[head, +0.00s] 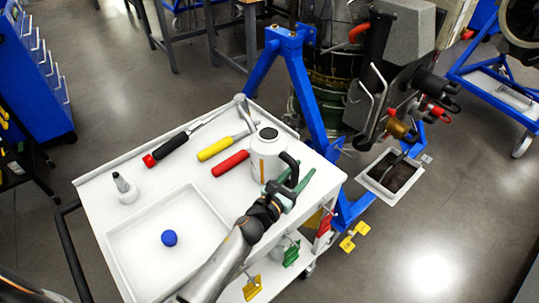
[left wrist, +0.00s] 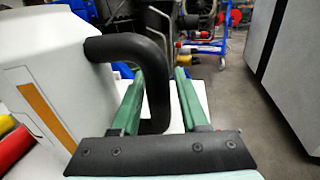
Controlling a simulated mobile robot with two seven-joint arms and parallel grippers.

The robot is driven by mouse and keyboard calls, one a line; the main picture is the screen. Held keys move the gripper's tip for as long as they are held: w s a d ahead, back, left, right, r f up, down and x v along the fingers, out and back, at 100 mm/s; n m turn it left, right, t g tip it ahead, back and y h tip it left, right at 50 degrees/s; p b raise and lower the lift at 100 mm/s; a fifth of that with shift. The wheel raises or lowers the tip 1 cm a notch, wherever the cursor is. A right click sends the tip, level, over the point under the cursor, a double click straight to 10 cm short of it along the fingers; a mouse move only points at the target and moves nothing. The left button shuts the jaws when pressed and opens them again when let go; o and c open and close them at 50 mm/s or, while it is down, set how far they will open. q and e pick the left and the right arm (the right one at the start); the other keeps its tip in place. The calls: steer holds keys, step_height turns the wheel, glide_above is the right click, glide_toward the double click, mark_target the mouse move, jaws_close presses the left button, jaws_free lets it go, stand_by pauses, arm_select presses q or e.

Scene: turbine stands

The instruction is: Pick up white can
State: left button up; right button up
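The white can (head: 265,158) stands upright near the right edge of the white cart top, with a dark cap and a black handle (head: 291,166) on its right side. In the left wrist view, the can (left wrist: 35,75) fills the left side and its curved handle (left wrist: 155,85) reaches between my green fingers. My left gripper (head: 294,181) is open at the handle. It also shows in the left wrist view (left wrist: 160,75), with a finger on each side of the handle and a gap at the right. My right gripper is not in view.
A blue stand (head: 306,90) rises behind the can.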

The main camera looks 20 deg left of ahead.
arm_select(q)
jaws_close()
stand_by(1.1)
